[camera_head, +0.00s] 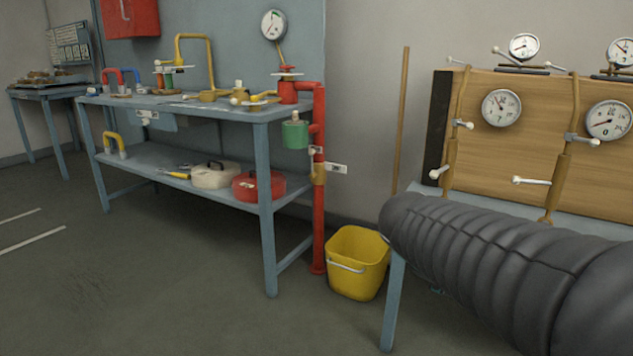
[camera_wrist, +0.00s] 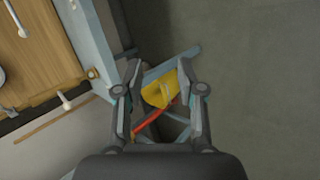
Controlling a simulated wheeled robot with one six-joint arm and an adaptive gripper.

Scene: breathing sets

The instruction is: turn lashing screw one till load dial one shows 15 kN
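A wooden board or crate side (camera_head: 530,92) stands at the right in the head view. Two tan lashing screws with white-ended handles run down its front, a left one (camera_head: 451,152) and a right one (camera_head: 562,172). A round white dial (camera_head: 501,107) sits between them and another dial (camera_head: 608,120) is at the right edge. Two smaller dials, left (camera_head: 524,46) and right (camera_head: 620,50), stand on top. I cannot tell which are number one, and the readings are too small. My gripper (camera_wrist: 158,68) is open and empty in the wrist view, apart from the wood (camera_wrist: 35,50).
A grey-blue workbench (camera_head: 185,104) with tools and a red pipe (camera_head: 319,200) stands left of the board. A yellow bucket (camera_head: 358,262) and a leaning pole (camera_head: 400,120) are between them. Open floor (camera_head: 120,275) lies at the lower left. The lower right is mostly hidden.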

